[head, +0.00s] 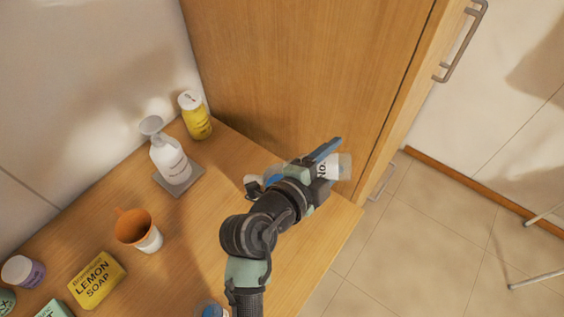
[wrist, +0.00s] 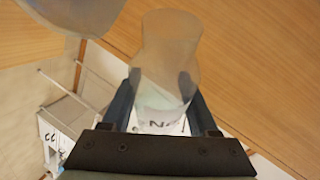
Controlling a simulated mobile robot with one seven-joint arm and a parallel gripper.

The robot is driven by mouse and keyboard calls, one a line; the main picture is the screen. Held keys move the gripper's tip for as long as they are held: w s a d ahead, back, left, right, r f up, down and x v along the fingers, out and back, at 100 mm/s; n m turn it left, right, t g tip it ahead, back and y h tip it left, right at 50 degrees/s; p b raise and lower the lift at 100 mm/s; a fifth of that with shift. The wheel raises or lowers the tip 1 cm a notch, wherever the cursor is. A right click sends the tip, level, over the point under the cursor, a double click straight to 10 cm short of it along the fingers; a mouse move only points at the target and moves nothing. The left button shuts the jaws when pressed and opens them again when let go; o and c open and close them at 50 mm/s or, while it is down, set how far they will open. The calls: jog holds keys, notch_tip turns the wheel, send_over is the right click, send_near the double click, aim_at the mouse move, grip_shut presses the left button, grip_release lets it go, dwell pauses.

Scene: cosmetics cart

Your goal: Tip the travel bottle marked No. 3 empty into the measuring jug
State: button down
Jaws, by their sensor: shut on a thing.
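My gripper (head: 322,158) is shut on a clear travel bottle (head: 341,166) with a white label, above the right end of the wooden top. The label's "No" shows in part; its number is not readable. In the wrist view the bottle (wrist: 166,55) stands between the two fingers (wrist: 160,82), with pale liquid or a pale band low in it. The bottle's exact tilt is hard to tell.
A white dispenser bottle (head: 168,158) stands on a grey mat (head: 184,184). A yellow bottle (head: 195,116) is behind it. A lemon soap box (head: 96,279) and a purple jar (head: 23,271) are at the left. A wooden cabinet (head: 310,70) rises behind my gripper. The wooden top (head: 205,222) has clear space beside the jug.

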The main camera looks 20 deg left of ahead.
aim_at(327, 171)
jog(key=shift+d+f+m+y+p, duration=0.2)
jog(key=shift+m+y+p, duration=0.1)
jog(key=shift+m+y, duration=0.15)
jog(key=shift+a+f, duration=0.1)
jog(key=shift+f, duration=0.25)
jog(key=m+y+p, duration=0.2)
jog(key=p, duration=0.1)
jog(key=m+g+y+p, duration=0.1)
jog(key=y+p, duration=0.1)
jog(key=p, duration=0.2)
jog(key=m+g+y+p, duration=0.1)
jog(key=m+y+p, duration=0.1)
jog(key=p, duration=0.2)
jog(key=shift+a+f+m, duration=0.3)
jog(key=shift+a+m, duration=0.05)
jog(key=shift+a, duration=0.05)
jog(key=f+m+y+b, duration=0.1)
jog(key=f+b, duration=0.1)
jog(key=f, duration=0.1)
jog(key=f+m+y+b, duration=0.1)
jog(key=f+b, duration=0.2)
jog(key=f+m+y+b, duration=0.1)
jog(key=f+b, duration=0.2)
jog(key=shift+d+f+y, duration=0.2)
jog(key=shift+d+y, duration=0.05)
jog(key=shift+y, duration=0.1)
jog(key=shift+d+m+y+b, duration=0.25)
jog(key=shift+m+y+b, duration=0.8)
jog(key=shift+y, duration=0.25)
